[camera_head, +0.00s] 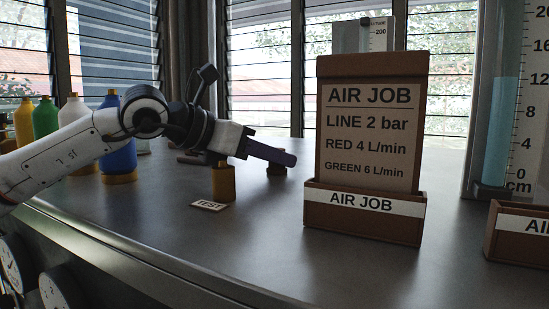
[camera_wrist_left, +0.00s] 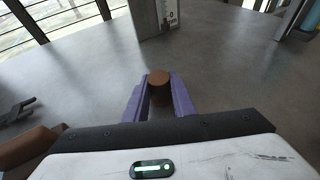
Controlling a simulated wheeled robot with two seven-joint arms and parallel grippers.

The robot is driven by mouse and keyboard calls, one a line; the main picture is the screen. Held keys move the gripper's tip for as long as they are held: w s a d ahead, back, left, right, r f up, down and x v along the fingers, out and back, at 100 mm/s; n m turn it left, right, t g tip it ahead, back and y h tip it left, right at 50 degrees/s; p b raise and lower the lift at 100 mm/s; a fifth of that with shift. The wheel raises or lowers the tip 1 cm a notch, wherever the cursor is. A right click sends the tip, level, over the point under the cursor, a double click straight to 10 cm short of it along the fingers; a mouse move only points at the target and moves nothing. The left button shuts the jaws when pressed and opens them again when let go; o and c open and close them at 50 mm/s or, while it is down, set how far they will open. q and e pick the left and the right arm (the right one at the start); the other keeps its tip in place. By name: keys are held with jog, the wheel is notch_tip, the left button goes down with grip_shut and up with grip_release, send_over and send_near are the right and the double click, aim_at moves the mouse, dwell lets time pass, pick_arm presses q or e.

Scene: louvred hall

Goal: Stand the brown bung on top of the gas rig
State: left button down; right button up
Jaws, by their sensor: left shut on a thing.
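The brown bung (camera_head: 277,169) is at the tips of my left gripper (camera_head: 271,152), low over the bench, partly hidden by the purple fingers. In the left wrist view the bung's round top (camera_wrist_left: 159,77) sits between the two fingers of the left gripper (camera_wrist_left: 160,92), which are shut on it. I cannot tell whether its base touches the bench. A grey upright with a scale (camera_head: 350,38), perhaps part of the gas rig, stands behind the job board; its lower part shows ahead in the left wrist view (camera_wrist_left: 146,18). My right gripper is not in view.
A brown AIR JOB board (camera_head: 371,75) stands right of the gripper. An orange-brown cylinder (camera_head: 223,185) and a TEST card (camera_head: 209,206) are below my left wrist. Coloured bottles (camera_head: 45,118) stand left. A tall cm gauge (camera_head: 505,130) is far right. The front bench is largely clear.

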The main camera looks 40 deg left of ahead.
pick_arm(q)
jog(key=c, duration=1.5)
grip_release()
jog(key=shift+f, duration=0.1)
jog(key=shift+r+p, duration=0.2)
jog(key=shift+p, duration=0.1)
jog(key=b+v, duration=0.1)
jog(key=v, duration=0.1)
jog(key=b+v, duration=0.1)
jog(key=shift+s+a+b, duration=0.1)
jog(key=shift+s+b, duration=0.3)
jog(key=shift+s, duration=0.1)
jog(key=b+v, duration=0.1)
jog(key=v, duration=0.6)
jog(key=shift+s+r+b, duration=0.1)
jog(key=shift+b, duration=0.3)
jog(key=shift+s+r, duration=0.15)
jog(key=shift+s, duration=0.15)
